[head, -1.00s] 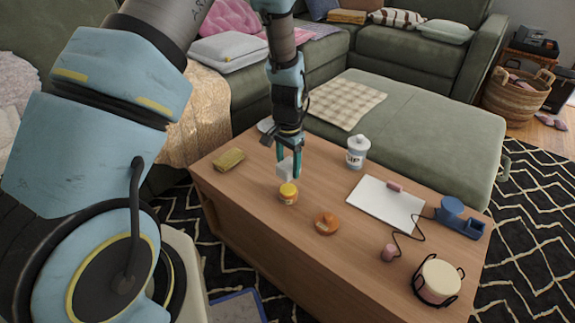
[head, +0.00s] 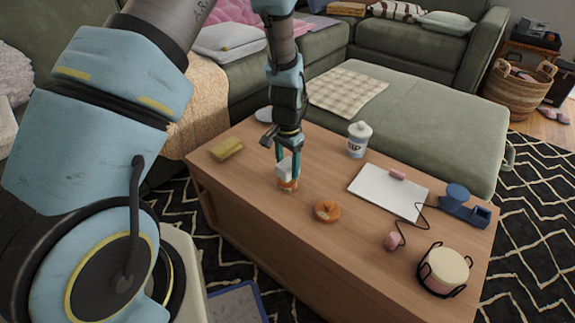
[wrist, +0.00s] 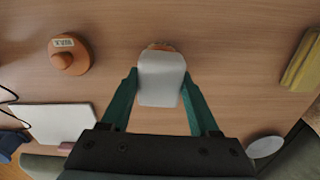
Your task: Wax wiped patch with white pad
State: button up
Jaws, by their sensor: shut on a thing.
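My gripper (head: 287,158) is shut on the white pad (head: 284,170), a pale block between its green fingers. The pad also shows in the wrist view (wrist: 161,78). It is right over a small orange jar (head: 288,187) and hides the jar's top; I cannot tell whether it touches the contents. In the wrist view only a bit of the orange jar (wrist: 160,46) shows past the pad. A round orange lid with a knob and a label (wrist: 70,54) lies to the jar's right on the table in the head view (head: 327,211). I cannot make out a wiped patch.
The wooden table (head: 340,260) also bears a yellow-green sponge (head: 226,149), a lidded white canister (head: 358,140), a white board (head: 385,195) with a pink piece on it, a blue dispenser (head: 466,212), a corded pink item (head: 392,241) and a cream roll in a black holder (head: 444,270).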

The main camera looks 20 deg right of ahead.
aim_at(287, 164)
jog(key=shift+f, duration=0.55)
dwell(1.9)
jog(key=shift+r+p, duration=2.75)
jog(key=shift+r, duration=0.85)
